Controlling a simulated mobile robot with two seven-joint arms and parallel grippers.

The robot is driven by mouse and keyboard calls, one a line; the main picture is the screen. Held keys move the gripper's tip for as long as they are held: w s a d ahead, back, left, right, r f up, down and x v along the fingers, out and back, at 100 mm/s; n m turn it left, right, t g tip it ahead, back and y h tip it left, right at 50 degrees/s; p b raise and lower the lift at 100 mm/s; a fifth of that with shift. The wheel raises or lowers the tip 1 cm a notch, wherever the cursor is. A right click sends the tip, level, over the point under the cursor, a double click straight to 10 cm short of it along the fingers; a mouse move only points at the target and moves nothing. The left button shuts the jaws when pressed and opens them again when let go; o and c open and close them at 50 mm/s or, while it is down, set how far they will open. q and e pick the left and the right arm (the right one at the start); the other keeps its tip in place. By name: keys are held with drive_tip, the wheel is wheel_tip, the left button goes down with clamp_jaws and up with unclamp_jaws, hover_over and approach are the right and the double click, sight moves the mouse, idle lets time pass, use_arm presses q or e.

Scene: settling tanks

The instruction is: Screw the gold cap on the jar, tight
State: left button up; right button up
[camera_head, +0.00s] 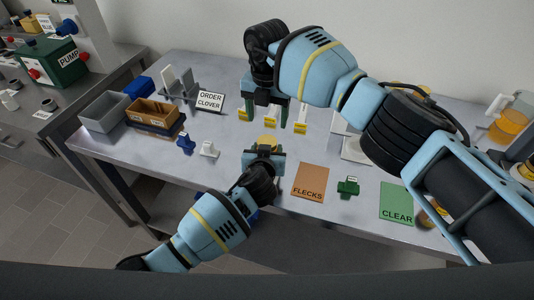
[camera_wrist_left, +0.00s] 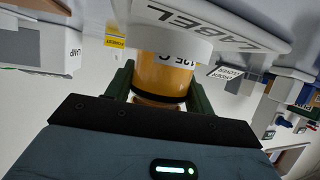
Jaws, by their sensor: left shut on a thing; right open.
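My left gripper (camera_head: 265,152) is shut on a jar, low over the table's front middle. The jar (camera_wrist_left: 165,75) shows in the left wrist view with amber contents and a white band with partly hidden lettering, between the green fingers. In the head view a round gold top (camera_head: 267,141) shows just beyond the left gripper; I cannot tell whether it is the cap or the jar's contents. My right gripper (camera_head: 265,108) is open behind it, fingers pointing down and apart from the jar. No cap is clearly seen between its fingers.
An orange FLECKS mat (camera_head: 310,182) and a green CLEAR mat (camera_head: 396,203) lie at the right, a green clip-like thing (camera_head: 348,186) between them. Small white-and-yellow stands (camera_head: 301,126) are behind. A grey bin (camera_head: 104,112) and brown crate (camera_head: 153,112) stand left.

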use_arm(q)
clamp_jaws()
use_arm(e)
drive_tip(key=n, duration=0.8)
drive_tip(key=shift+n, duration=0.4)
drive_tip(key=n, duration=0.4)
drive_tip(key=shift+n, duration=0.4)
drive_tip(key=n, duration=0.4)
drive_tip(key=shift+n, duration=0.3)
drive_tip(key=n, duration=0.4)
drive_tip(key=shift+n, duration=0.3)
drive_tip(key=n, duration=0.4)
drive_tip(key=shift+n, duration=0.4)
drive_tip(key=n, duration=0.8)
